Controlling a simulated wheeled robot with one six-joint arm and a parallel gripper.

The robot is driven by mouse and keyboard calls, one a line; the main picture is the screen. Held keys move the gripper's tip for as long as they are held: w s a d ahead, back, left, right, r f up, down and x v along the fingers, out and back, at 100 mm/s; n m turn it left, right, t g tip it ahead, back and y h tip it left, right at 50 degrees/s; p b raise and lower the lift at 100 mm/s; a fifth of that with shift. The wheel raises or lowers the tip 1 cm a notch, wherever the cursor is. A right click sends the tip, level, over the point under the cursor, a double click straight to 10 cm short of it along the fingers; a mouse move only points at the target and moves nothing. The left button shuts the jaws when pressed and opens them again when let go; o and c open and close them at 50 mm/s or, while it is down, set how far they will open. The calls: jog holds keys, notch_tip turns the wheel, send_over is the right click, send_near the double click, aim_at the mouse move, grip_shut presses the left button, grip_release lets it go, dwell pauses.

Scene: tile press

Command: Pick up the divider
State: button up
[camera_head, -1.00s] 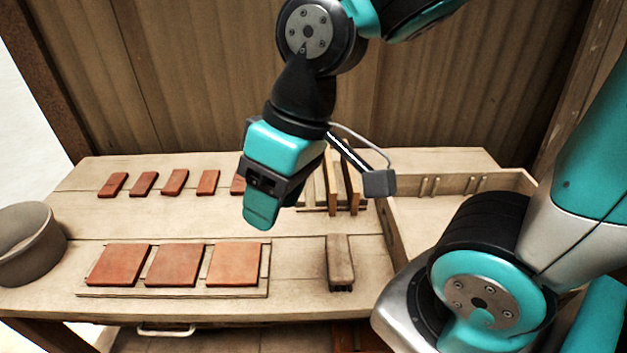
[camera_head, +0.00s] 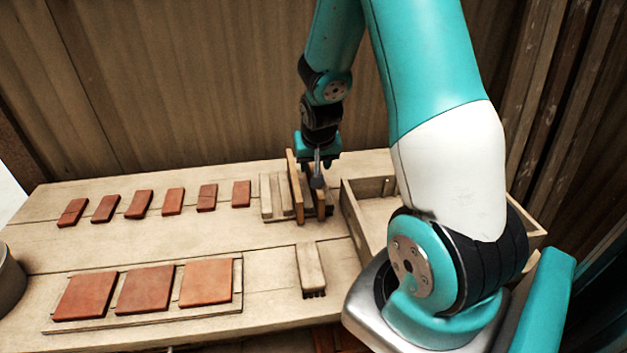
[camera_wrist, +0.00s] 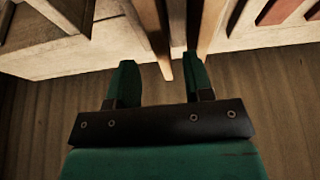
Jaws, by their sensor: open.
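Two upright wooden dividers stand side by side in a slotted rack (camera_head: 270,199) at the back of the bench. The right divider (camera_head: 321,203) is partly hidden by my gripper (camera_head: 319,166) in the head view. In the wrist view, my gripper (camera_wrist: 159,63) is open, and this divider (camera_wrist: 152,25) shows between its two fingers, with a gap on both sides. The left divider (camera_head: 295,187) lies outside the fingers; in the wrist view it shows beyond the right finger (camera_wrist: 209,25).
An open wooden tray (camera_head: 352,214) stands right of the rack. A brush (camera_head: 311,267) lies in front. Small red tiles (camera_head: 173,201) line the back, and three larger tiles (camera_head: 145,289) lie on a board at front left. The bench middle is clear.

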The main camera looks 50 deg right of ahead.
aim_at(313, 170)
jog(key=shift+d+p+x, duration=0.15)
jog(key=shift+p+x, duration=0.2)
jog(key=shift+x, duration=1.4)
jog(key=shift+d+p+x, duration=0.1)
jog(key=shift+p+x, duration=0.25)
jog(key=shift+x, duration=1.45)
jog(key=shift+w+r, duration=0.15)
grip_shut()
